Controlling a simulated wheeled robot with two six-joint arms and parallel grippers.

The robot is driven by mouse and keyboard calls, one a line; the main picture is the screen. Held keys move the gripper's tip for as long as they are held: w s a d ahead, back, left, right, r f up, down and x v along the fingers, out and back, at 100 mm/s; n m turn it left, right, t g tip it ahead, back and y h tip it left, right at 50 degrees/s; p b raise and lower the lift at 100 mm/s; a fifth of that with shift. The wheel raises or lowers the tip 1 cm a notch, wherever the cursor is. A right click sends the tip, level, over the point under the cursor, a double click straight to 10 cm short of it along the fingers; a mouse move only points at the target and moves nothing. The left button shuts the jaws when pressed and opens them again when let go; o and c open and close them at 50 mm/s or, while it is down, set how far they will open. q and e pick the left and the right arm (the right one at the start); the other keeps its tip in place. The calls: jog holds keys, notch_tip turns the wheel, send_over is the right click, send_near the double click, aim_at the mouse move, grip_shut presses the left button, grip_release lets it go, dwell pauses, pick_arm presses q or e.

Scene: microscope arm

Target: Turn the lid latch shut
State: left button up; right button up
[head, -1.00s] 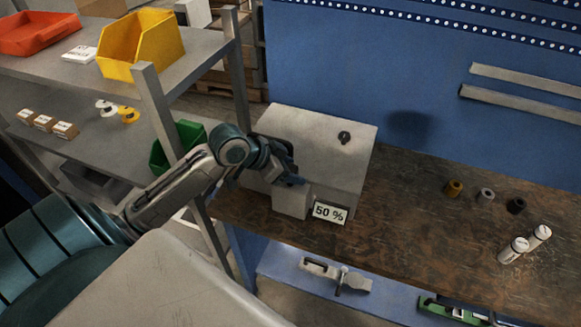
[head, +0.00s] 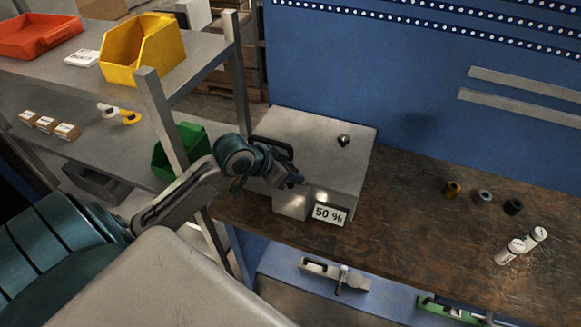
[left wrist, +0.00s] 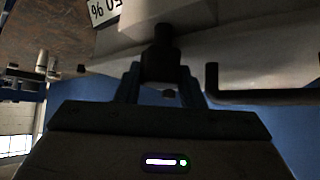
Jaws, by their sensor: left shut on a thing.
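A grey box (head: 325,140) with a flat lid stands on the bench, with a small dark knob on its top. A light block (head: 291,205) and a "50 %" sign (head: 329,214) are at its front. My left gripper (head: 294,180) is at the box's front, above the block; its wrist hides part of that face. In the left wrist view its fingers are shut on a dark round latch knob (left wrist: 162,52). A dark bar handle shows on the lid (head: 270,141) and beside the fingers (left wrist: 262,97). The latch's angle cannot be told. My right gripper is not in view.
A grey shelf (head: 205,65) with yellow (head: 142,48), orange (head: 38,36) and green bins (head: 178,150) stands at left. Small rings (head: 484,196) and white cylinders (head: 522,245) are on the bench at right. The bench (head: 410,215) between is clear.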

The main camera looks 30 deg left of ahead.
pick_arm(q)
jog(key=n+y+p, duration=0.1)
jog(key=p, duration=0.1)
jog(key=n+y+p, duration=0.1)
jog(key=n, duration=0.1)
jog(key=n+y+p, duration=0.2)
jog(key=shift+d+r+t+p, duration=0.15)
jog(key=shift+r+t+p, duration=0.15)
jog(key=shift+t+p, duration=0.1)
jog(key=shift+f+n+y+p, duration=0.1)
jog(key=shift+n+y+p, duration=0.3)
jog(key=shift+n+y, duration=0.5)
jog(key=n+g+y, duration=0.1)
jog(key=n+y, duration=0.1)
jog(key=n, duration=0.2)
jog(key=shift+f, duration=0.1)
jog(key=n+g+y, duration=0.1)
jog(key=n, duration=0.1)
jog(key=n+g+y, duration=0.2)
jog(key=n, duration=0.1)
jog(key=shift+n+y, duration=0.3)
jog(key=o, duration=1)
